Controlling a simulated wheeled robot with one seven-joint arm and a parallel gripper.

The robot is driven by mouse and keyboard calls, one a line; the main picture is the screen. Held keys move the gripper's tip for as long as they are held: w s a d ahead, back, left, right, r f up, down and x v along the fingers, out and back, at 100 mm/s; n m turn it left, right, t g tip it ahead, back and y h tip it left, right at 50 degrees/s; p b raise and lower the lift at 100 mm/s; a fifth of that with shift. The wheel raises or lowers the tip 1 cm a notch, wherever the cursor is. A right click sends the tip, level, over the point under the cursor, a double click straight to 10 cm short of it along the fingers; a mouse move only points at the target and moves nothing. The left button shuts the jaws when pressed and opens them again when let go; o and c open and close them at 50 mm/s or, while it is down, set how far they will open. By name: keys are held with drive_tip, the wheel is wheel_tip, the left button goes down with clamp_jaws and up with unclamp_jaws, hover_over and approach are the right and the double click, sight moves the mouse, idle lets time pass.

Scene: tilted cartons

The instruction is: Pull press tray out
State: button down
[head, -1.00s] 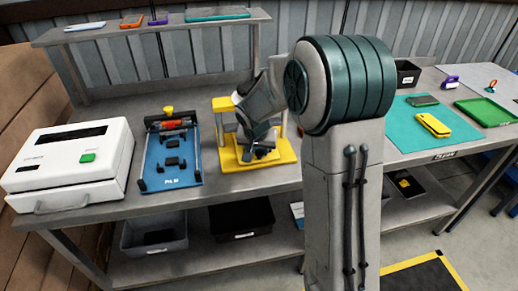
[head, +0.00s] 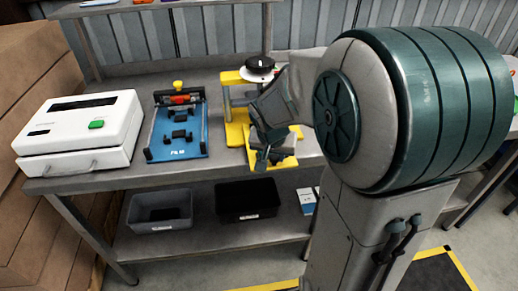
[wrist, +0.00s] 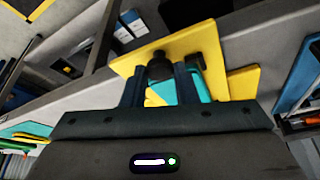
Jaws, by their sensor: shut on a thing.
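The yellow press (head: 236,104) stands on the bench, with a round black-and-white top. Its yellow press tray (head: 287,162) projects from the front of the press, partly hidden by my gripper. My gripper (head: 262,160) is at the front of the tray, pointing down. In the wrist view my gripper (wrist: 165,85) has its fingers around a dark handle (wrist: 160,68) on the yellow tray (wrist: 130,62), shut on it. A teal patch (wrist: 163,92) shows between the fingers. Another yellow plate (wrist: 245,82), seemingly the press base, lies behind. The overlap of tray and base is partly hidden.
A blue fixture (head: 178,135) stands left of the press, and a white machine (head: 80,130) farther left. Black (head: 247,198) and grey (head: 160,212) bins sit on the lower shelf. My own arm hides the bench's right side.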

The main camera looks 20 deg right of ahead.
drive_tip(key=shift+s+r, duration=0.1)
drive_tip(key=shift+s, duration=0.25)
drive_tip(key=c, duration=1.1)
unclamp_jaws()
drive_tip(key=shift+c, duration=0.2)
drive_tip(key=shift+a, duration=0.1)
drive_tip(key=v, duration=1.3)
drive_tip(key=shift+s+r, duration=0.25)
drive_tip(key=shift+r, duration=0.05)
drive_tip(key=shift+a, duration=0.15)
